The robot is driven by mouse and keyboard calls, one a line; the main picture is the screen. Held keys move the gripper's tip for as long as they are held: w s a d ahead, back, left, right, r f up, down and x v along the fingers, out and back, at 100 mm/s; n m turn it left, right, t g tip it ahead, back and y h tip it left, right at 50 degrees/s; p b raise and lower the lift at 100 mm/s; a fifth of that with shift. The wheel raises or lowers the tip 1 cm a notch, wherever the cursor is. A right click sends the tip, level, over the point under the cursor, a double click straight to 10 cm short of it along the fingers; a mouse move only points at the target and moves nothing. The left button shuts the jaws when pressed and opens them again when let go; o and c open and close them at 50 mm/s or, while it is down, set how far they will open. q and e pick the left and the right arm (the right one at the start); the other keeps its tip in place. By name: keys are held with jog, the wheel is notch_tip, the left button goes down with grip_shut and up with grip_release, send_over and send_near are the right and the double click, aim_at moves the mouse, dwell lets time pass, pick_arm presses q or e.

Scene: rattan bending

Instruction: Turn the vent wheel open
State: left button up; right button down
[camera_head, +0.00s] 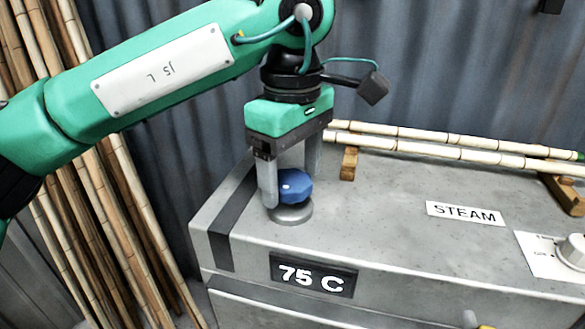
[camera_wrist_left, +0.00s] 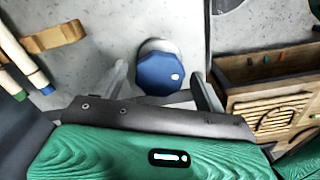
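The vent wheel is a blue faceted knob (camera_head: 296,188) with a small white dot. It sits above a round grey base (camera_head: 291,214) on the left end of the grey steam box. My left gripper (camera_head: 290,184) points down over it, with one finger on each side of the knob. In the left wrist view the knob (camera_wrist_left: 158,74) lies between the two spread fingers, with small gaps visible on both sides. The left gripper looks open around it, not clamped. The knob hides part of the far finger in the head view. My right gripper is not in view.
The steam box (camera_head: 375,215) bears a "75 C" plate (camera_head: 313,275), a "STEAM" label (camera_head: 465,213) and a dial (camera_head: 571,250) at right. Bamboo-like poles (camera_head: 450,150) rest on wooden blocks behind. More poles lean at left. In the wrist view a wooden cabinet (camera_wrist_left: 265,105) stands at right.

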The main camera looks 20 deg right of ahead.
aim_at(292, 181)
pick_arm(q)
notch_tip(292, 181, up, 14)
jog(key=shift+f, duration=0.2)
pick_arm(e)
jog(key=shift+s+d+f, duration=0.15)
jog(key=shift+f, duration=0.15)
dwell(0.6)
